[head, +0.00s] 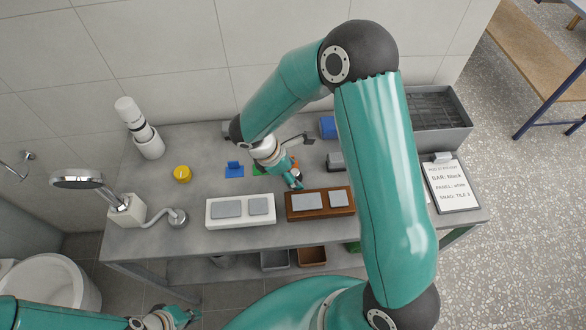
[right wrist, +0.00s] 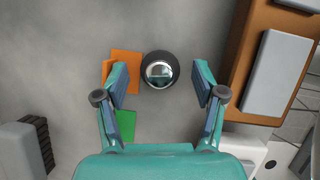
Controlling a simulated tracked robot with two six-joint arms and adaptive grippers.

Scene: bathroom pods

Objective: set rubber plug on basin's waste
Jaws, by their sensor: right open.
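My right gripper (head: 294,180) is low over the grey worktop. In the right wrist view its two fingers (right wrist: 160,92) are apart. A small round thing with a dark rim and a shiny metal top (right wrist: 160,70) lies between and just beyond the fingertips, with gaps on both sides; it may be the rubber plug. My left gripper (head: 180,318) is at the bottom left of the head view, low and partly cut off; its jaws are unclear. A white round bowl (head: 75,283), perhaps the basin, stands at the far left. I cannot make out a waste in it.
The worktop (head: 200,150) carries a white block (head: 241,222) and a brown block (head: 289,211) with grey pads. A yellow disc (head: 182,174), a shower-like head (head: 78,179), a white cylinder (head: 148,142), a grey crate (head: 455,135) and a printed board (head: 470,195) stand around.

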